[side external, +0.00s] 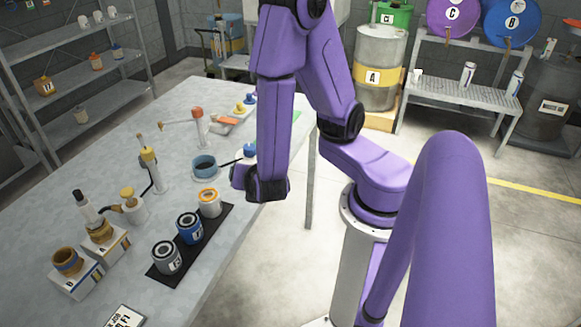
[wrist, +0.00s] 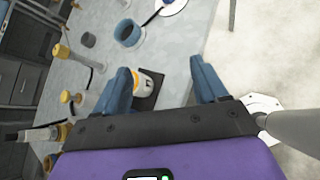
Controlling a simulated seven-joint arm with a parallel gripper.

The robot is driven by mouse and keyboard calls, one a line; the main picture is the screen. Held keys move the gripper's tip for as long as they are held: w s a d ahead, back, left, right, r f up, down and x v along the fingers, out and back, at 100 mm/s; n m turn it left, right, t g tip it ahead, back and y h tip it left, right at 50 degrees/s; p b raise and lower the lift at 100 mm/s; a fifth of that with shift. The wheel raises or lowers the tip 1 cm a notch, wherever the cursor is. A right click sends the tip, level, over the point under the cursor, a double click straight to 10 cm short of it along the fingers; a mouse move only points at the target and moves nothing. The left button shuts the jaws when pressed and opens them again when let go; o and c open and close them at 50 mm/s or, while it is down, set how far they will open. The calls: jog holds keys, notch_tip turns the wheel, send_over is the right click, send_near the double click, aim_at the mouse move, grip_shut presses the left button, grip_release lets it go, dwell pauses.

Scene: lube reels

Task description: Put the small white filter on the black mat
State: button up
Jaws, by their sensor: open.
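A small white filter (side external: 209,205) with an orange band and top stands at the far end of the line of filters on the black mat (side external: 213,230). It appears to stand on the mat's far end. In the wrist view the white filter (wrist: 148,84) shows below the open jaws, nearer the left finger, with dark mat (wrist: 155,98) beside it. My gripper (wrist: 160,67) is open and empty, its two blue fingers apart. In the side view my purple wrist is just right of the white filter, and my fingers are hidden.
A blue filter (side external: 189,228) and a dark grey filter (side external: 167,258) share the mat. A blue cup (side external: 204,167) stands behind it. Two labelled boxes (side external: 78,280) and a yellow-topped pump (side external: 149,165) stand to the left. The table's right edge is close to the mat.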

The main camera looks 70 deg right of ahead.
jog(key=s+a+r+m+g+y, duration=0.3)
jog(key=s+r+m+g+y, duration=0.4)
jog(key=s, duration=0.4)
jog(key=shift+s+a+r+m+y, duration=0.15)
jog(key=shift+s+r+m+y, duration=0.05)
jog(key=shift+r+m+y, duration=0.8)
jog(key=shift+f, duration=0.25)
dwell(0.4)
